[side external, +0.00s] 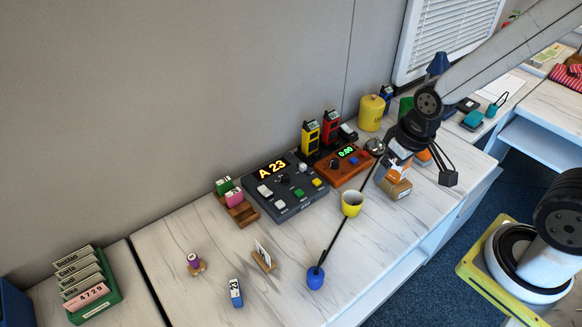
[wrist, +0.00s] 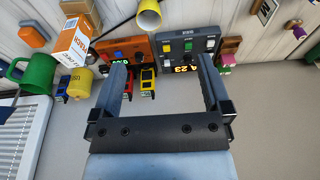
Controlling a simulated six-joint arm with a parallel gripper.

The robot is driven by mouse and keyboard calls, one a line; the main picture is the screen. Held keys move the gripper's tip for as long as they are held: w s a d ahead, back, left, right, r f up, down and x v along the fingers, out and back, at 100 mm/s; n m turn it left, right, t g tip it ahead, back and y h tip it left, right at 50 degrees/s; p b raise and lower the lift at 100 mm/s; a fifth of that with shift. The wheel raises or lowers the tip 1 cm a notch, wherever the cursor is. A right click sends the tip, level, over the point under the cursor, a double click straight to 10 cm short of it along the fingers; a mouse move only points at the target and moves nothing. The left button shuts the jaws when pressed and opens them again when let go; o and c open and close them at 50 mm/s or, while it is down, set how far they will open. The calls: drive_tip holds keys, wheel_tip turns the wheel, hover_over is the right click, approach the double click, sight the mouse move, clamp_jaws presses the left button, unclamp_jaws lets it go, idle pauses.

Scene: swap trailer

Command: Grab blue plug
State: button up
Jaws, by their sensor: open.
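A small blue block with a white label (side external: 236,292), which looks like the blue plug, stands alone on the pale tabletop near the front edge of the side view. I cannot make it out in the wrist view. Similar green (side external: 223,184) and pink (side external: 234,198) labelled blocks sit in a wooden holder (side external: 245,214). My gripper (side external: 425,165) is far to the right of and behind the blue block, above the right part of the table. In the wrist view my gripper (wrist: 160,62) has its two fingers wide apart with nothing between them.
A dark console (side external: 288,190) reads A 23. A green rack (side external: 95,307) is left.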

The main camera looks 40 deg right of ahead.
drive_tip(key=s+a+f+m+g+y, duration=0.4)
drive_tip(key=s+a+f+m+g, duration=0.1)
drive_tip(key=s+f, duration=0.15)
drive_tip(key=m+t+y, duration=0.2)
drive_tip(key=m+y, duration=0.7)
drive_tip(key=m, duration=0.3)
hover_over(322, 274)
drive_tip(key=s+d, duration=0.3)
drive_tip(key=s, duration=0.1)
wheel_tip(322, 274, down, 8)
drive_tip(key=f+m+t, duration=0.1)
drive_tip(key=t, duration=0.1)
drive_tip(key=w+f+m+t, duration=0.1)
drive_tip(key=f+m, duration=0.1)
drive_tip(key=w+f+m+t, duration=0.1)
drive_tip(key=f+m+t, duration=0.1)
drive_tip(key=shift+w+d+f+t, duration=0.2)
drive_tip(key=shift+d+t, duration=0.1)
drive_tip(key=shift+d, duration=0.1)
drive_tip(key=shift+w+d+f+m+t+h, duration=0.1)
drive_tip(key=shift+d+f+m+t+h, duration=0.15)
drive_tip(key=shift+f+m+t+h, duration=0.25)
drive_tip(key=shift+r, duration=0.1)
drive_tip(key=shift+a, duration=0.1)
drive_tip(key=shift+x, duration=1.3)
